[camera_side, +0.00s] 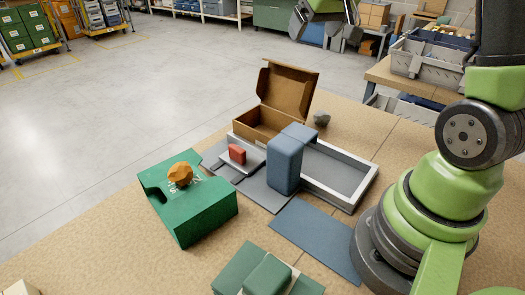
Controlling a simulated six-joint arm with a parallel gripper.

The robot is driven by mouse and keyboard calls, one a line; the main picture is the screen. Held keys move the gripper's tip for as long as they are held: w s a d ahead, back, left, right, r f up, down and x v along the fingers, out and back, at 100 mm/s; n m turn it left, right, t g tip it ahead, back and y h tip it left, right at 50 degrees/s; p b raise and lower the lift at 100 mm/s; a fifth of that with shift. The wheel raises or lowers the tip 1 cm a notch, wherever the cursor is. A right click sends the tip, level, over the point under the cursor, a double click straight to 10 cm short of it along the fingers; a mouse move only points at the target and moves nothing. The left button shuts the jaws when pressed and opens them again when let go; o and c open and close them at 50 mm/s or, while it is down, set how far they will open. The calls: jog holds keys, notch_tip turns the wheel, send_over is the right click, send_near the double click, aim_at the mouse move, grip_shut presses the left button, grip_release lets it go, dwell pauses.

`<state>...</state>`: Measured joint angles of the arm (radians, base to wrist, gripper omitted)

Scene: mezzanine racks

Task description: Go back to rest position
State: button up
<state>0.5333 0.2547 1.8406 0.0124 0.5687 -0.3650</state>
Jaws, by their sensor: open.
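My gripper (324,30) hangs at the top edge of the side view, high above the far side of the work table (105,240). Its dark fingers are apart and nothing shows between them. The upper part of the gripper is cut off by the frame. It is clear of all the objects on the table.
Green blocks (266,275) sit in front.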

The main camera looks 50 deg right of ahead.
jog(key=s+a+r+t+y, duration=0.1)
jog(key=s+a+r, duration=0.25)
jog(key=a, duration=0.25)
jog(key=s+a+r+y, duration=0.1)
jog(key=s+a+r, duration=0.1)
jog(key=s+a, duration=0.35)
jog(key=s+a+f+n+y, duration=0.1)
jog(key=s+a+y, duration=0.1)
jog(key=s+a, duration=0.6)
jog(key=shift+s+a+f+y, duration=0.3)
jog(key=shift+s+a+f, duration=0.05)
